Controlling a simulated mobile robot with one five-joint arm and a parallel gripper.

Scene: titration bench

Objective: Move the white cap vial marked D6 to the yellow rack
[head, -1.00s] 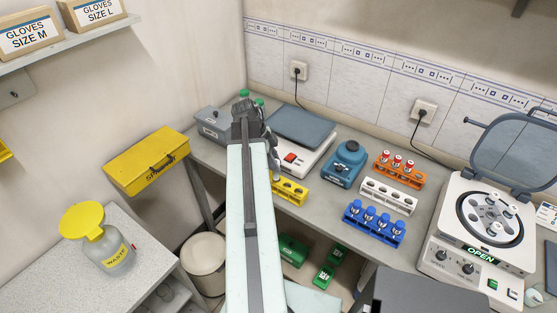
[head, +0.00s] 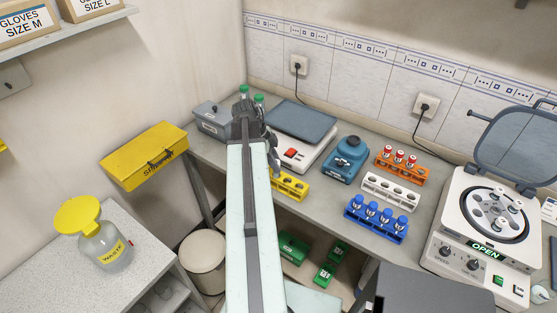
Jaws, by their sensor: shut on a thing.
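The yellow rack (head: 290,186) stands near the front edge of the bench, partly hidden behind my arm; dark holes show in its visible right part. My gripper (head: 273,153) is at the far end of my arm, beyond and slightly left of the visible part of the yellow rack. It is mostly hidden by my wrist. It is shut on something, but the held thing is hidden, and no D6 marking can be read. White-capped vials (head: 500,224) sit in the open centrifuge (head: 454,230) at the right; their marks are too small to read.
Right of my gripper are a balance (head: 291,152), a blue device (head: 345,160), an orange rack (head: 402,175) with red-capped vials, an empty-looking white rack (head: 390,192) and a blue rack (head: 376,233) with blue-capped vials. Green-capped things (head: 244,90) stand behind my wrist.

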